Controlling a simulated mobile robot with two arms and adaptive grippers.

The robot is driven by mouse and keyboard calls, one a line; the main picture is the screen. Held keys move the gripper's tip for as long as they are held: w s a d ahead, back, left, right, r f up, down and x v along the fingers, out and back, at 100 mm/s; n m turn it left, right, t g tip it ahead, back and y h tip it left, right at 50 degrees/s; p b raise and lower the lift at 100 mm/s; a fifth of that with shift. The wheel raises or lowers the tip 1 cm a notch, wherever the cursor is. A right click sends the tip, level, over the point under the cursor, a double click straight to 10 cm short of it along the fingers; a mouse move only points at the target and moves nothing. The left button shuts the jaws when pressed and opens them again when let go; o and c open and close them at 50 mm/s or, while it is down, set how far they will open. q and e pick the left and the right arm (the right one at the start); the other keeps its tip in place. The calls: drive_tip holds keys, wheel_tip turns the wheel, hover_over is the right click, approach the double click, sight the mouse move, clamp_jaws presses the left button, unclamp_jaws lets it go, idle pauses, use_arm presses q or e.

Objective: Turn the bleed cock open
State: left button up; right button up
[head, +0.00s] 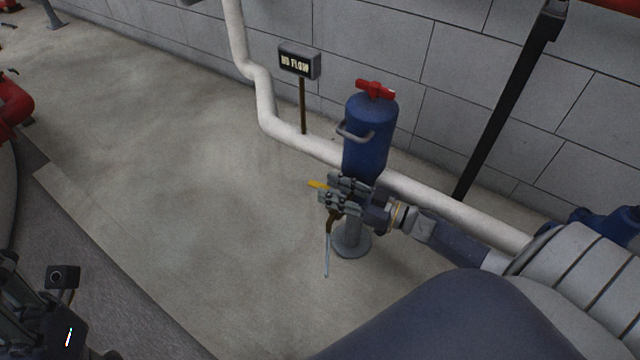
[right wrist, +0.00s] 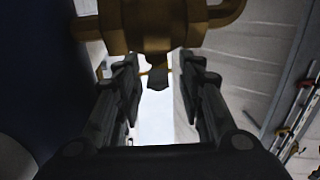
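A blue cylinder (head: 370,135) with a red handle on top stands on a grey post. My right gripper (head: 345,193) is at its lower front, by a yellow lever (head: 317,185) and a brownish fitting (head: 333,218) with a thin grey tube hanging down. In the right wrist view a brass-coloured body (right wrist: 155,22), apparently the bleed cock, fills the top. My right gripper's fingers (right wrist: 160,78) are apart, with a small dark piece between them and bright gaps at both sides. Parts of my left arm show at the lower left of the head view; its fingers are unclear.
A white pipe (head: 262,105) runs along the block wall behind the cylinder. A sign reading "NO FLOW" (head: 299,61) stands on a post near it. A black strut (head: 500,110) leans at the right. The concrete floor (head: 150,130) to the left is clear.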

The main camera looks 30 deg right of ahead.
drive_tip(key=v, duration=0.7)
drive_tip(key=shift+s, duration=0.35)
drive_tip(key=shift+d+r, duration=0.1)
drive_tip(key=shift+d, duration=0.05)
